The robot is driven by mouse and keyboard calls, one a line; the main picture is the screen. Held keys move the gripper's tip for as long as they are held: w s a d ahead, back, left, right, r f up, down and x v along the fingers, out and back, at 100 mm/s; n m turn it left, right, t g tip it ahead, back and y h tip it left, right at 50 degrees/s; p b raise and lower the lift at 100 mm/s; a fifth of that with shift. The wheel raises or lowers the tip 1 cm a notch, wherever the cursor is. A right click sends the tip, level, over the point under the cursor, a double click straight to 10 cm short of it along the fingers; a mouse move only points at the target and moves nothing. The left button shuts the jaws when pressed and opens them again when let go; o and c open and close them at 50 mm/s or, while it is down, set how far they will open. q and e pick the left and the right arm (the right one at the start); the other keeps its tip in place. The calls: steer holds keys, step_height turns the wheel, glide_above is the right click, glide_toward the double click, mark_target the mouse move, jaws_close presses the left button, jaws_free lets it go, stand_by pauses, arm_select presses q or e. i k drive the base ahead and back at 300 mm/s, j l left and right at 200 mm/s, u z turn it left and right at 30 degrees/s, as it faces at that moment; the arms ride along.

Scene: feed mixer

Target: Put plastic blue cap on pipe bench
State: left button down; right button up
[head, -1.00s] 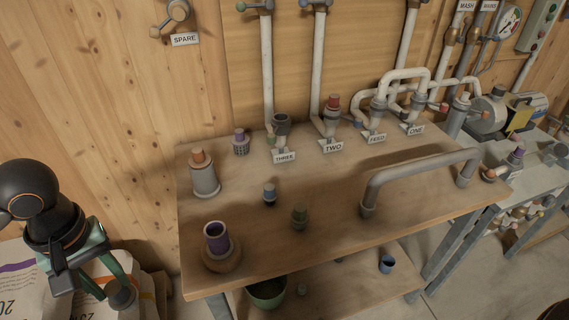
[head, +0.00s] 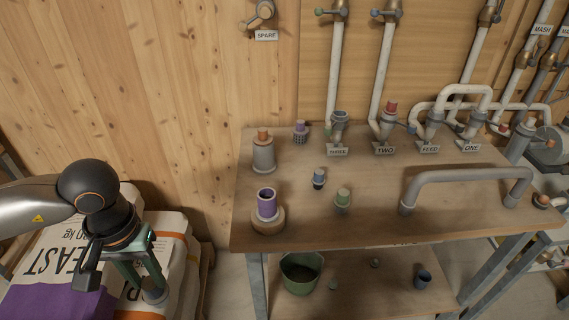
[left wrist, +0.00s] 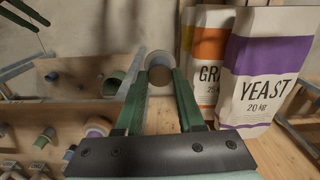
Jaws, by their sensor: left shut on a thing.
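My left gripper (head: 143,270) is shut on a grey round piece (head: 154,293), held over the feed sacks left of the bench. In the left wrist view the piece (left wrist: 160,66) shows a pale rim and brownish middle between the green fingers. The wooden pipe bench (head: 380,222) stands to the right, apart from the gripper. A small blue-topped piece with a dark base (head: 319,177) stands on it. A dark blue cup-like piece (head: 423,279) is on the lower shelf. I cannot tell which is the plastic blue cap. My right gripper is not in view.
On the bench stand a purple sleeve on a wooden base (head: 267,207), a grey piece with an orange top (head: 263,153), a green-topped piece (head: 343,199) and a grey pipe handle (head: 465,177). A green bucket (head: 300,274) is below. Sacks (head: 60,258) crowd the left.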

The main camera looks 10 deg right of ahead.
mark_target(381, 183)
steer(key=k+z, duration=0.15)
steer(key=z, duration=0.25)
steer(key=k+z, duration=0.1)
steer(key=z, duration=0.3)
steer(key=i+l+z, duration=0.1)
steer(key=i+z, duration=0.15)
steer(key=i, duration=0.15)
steer(key=i+z, duration=0.3)
steer(key=i, duration=0.7)
